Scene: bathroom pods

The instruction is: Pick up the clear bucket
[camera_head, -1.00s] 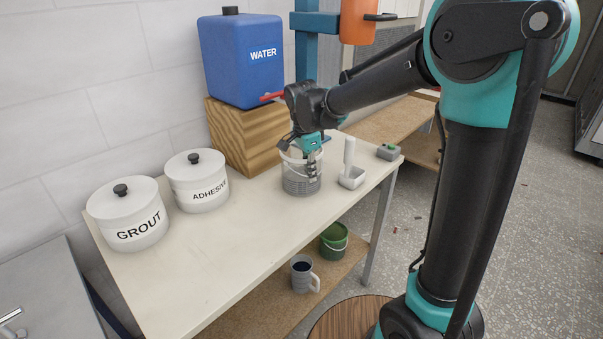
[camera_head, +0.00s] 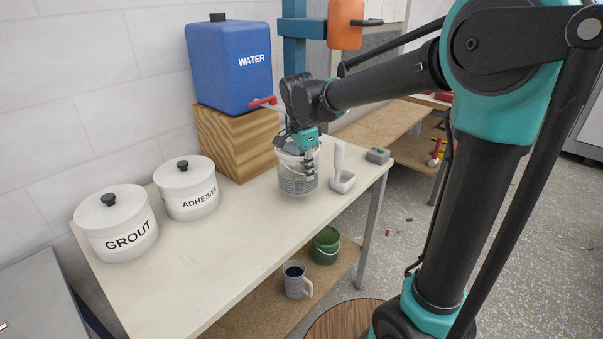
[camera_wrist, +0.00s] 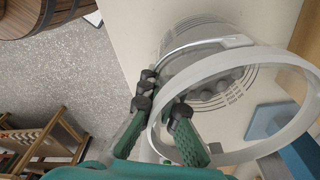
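The clear bucket (camera_head: 298,180) stands upright on the workbench in front of the wooden block, with dark measuring lines on its wall. In the wrist view its round rim (camera_wrist: 252,52) fills the right side, and I look down into it. My gripper (camera_head: 308,158) points down at the bucket's near right side. In the wrist view my gripper (camera_wrist: 163,98) has its fingers apart, one outside and one inside the rim, with the wall between them. I cannot tell whether the fingers touch the wall.
A white holder (camera_head: 342,182) with an upright handle stands close right of the bucket. The blue water container (camera_head: 235,75) sits on the wooden block (camera_head: 235,145) behind. Grout (camera_head: 118,235) and adhesive (camera_head: 190,195) pots stand left. A mug (camera_head: 294,283) and green bucket (camera_head: 326,248) are below.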

